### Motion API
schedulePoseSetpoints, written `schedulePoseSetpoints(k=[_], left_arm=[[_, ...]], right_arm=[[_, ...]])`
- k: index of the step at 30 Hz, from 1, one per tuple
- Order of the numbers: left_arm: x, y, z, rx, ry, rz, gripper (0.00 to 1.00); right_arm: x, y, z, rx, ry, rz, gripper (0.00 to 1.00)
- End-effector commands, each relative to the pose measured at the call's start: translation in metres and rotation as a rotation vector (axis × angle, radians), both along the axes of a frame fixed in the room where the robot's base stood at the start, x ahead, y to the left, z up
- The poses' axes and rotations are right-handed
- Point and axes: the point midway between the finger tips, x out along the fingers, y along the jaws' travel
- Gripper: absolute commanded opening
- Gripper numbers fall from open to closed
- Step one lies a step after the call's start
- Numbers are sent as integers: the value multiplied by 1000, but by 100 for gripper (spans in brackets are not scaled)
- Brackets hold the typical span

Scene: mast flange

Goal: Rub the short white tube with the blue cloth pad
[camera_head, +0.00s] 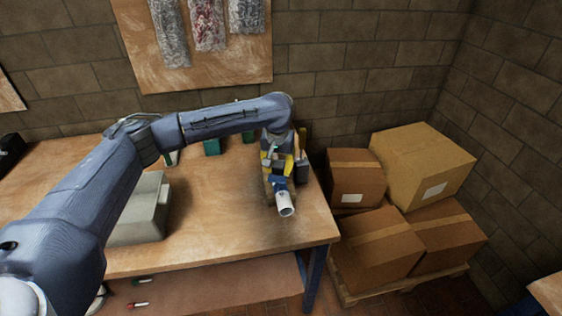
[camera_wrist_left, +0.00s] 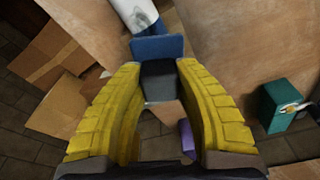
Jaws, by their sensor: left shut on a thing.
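The short white tube (camera_head: 285,204) lies near the right end of the wooden table, with its open end toward the front. In the left wrist view the tube (camera_wrist_left: 138,14) shows at the top, with grey marks on it. My left gripper (camera_head: 277,178) is shut on the blue cloth pad (camera_head: 279,184), holding it by a dark grey block between the yellow fingers. In the left wrist view the pad (camera_wrist_left: 157,48) is just below the tube and overlaps its near end; I cannot tell whether they touch. My right gripper is not in view.
A grey box-shaped thing (camera_head: 142,212) stands on the table (camera_head: 215,222) beneath my left arm. Dark green containers (camera_head: 212,147) stand toward the back. Cardboard boxes (camera_head: 422,163) are stacked right of the table. The front middle of the table is clear.

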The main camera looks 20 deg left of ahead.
Motion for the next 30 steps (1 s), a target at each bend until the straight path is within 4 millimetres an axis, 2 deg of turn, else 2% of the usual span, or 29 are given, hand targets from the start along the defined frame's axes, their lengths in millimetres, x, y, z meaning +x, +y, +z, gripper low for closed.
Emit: schedulePoseSetpoints(k=[11, 30], left_arm=[[-4, 10, -39, 0, 3, 15, 0], [-50, -35, -39, 0, 1, -13, 0]], right_arm=[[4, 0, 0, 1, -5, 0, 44], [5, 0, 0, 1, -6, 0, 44]])
